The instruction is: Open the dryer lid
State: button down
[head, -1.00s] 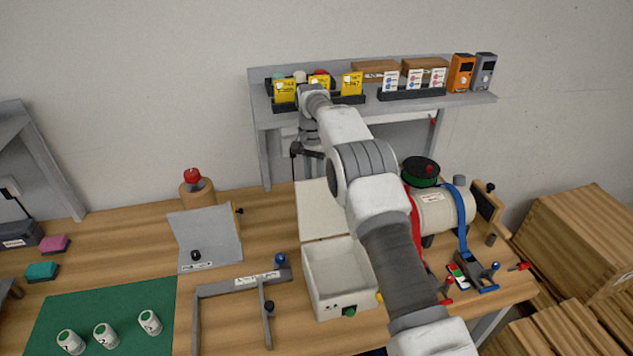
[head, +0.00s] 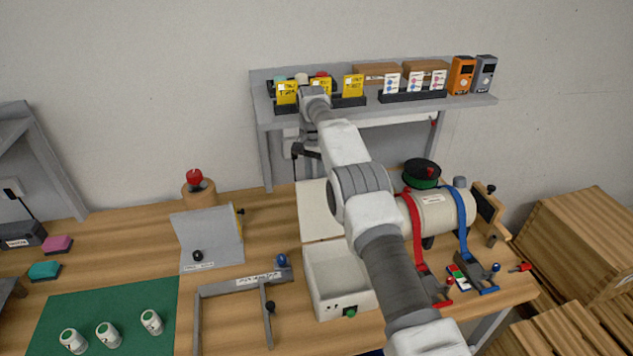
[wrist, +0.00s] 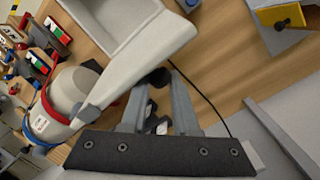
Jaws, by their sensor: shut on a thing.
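The dryer is an open-topped white box (head: 338,283) with a green knob on its front, on the wooden bench in the head view. Its white lid (head: 318,208) stands raised at the box's back edge, partly behind my arm. In the wrist view the lid (wrist: 130,62) shows nearly edge-on, beside the box's open inside (wrist: 105,20). My gripper (wrist: 161,88) is shut on a small black knob (wrist: 158,76) at the lid's edge.
A shelf (head: 470,100) with yellow cards and boxes stands close behind my wrist. A cream drum (head: 437,213) with red and blue straps is right of the dryer. A grey angled stand (head: 208,240) and grey frame (head: 235,284) are to the left.

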jog(key=c, duration=1.1)
grip_release()
jog(key=shift+a+f, duration=0.25)
jog(key=shift+a, duration=0.25)
jog(key=o, duration=0.5)
jog(key=shift+w+a+f, duration=0.15)
jog(key=shift+w+f, duration=0.05)
jog(key=shift+w, duration=0.1)
jog(key=shift+r, duration=0.1)
jog(key=shift+d+r, duration=0.15)
jog(key=shift+d, duration=0.15)
jog(key=shift+s+r, duration=0.1)
jog(key=shift+s, duration=0.05)
